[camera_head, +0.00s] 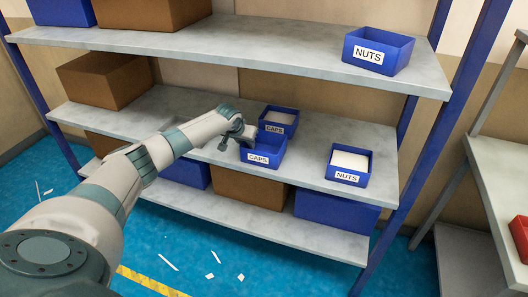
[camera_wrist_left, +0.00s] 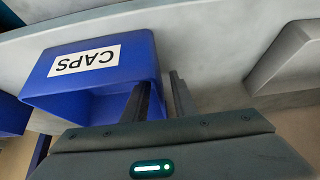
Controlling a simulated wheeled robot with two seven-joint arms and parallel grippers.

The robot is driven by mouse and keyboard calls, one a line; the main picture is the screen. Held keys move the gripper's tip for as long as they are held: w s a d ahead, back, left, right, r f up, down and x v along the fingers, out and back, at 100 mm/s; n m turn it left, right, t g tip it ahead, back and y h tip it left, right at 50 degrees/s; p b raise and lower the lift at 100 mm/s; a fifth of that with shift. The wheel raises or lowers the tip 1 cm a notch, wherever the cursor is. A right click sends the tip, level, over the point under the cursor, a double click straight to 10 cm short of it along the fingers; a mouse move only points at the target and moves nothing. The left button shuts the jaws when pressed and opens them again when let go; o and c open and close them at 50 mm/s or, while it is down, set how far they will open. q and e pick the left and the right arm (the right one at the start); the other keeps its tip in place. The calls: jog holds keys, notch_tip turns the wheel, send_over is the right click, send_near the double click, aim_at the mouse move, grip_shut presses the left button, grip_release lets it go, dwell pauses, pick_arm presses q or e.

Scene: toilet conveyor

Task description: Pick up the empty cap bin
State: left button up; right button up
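The empty blue cap bin (camera_head: 267,157), labelled CAPS, stands on the middle shelf; its inside looks bare. It also shows in the left wrist view (camera_wrist_left: 60,89), label upside down. My left gripper (camera_head: 246,141) is at the bin's left side. In the left wrist view, its two fingers (camera_wrist_left: 162,82) are apart, one over the bin's inside and one outside, with the side wall between them. I cannot tell whether either finger touches the wall. A second CAPS bin (camera_head: 279,115), with pale contents, stands right behind it. My right gripper is not in view.
A filled NUTS bin (camera_head: 347,177) stands to the right on the same shelf (camera_head: 310,172), with bare shelf between. Another NUTS bin (camera_head: 377,63) is on the shelf above. A cardboard box (camera_head: 104,80) stands at the left. A blue post (camera_head: 430,150) bounds the right side.

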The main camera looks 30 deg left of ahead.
pick_arm(q)
grip_shut()
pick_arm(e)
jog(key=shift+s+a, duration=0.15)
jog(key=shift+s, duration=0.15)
pick_arm(q)
jog(key=shift+r, duration=0.1)
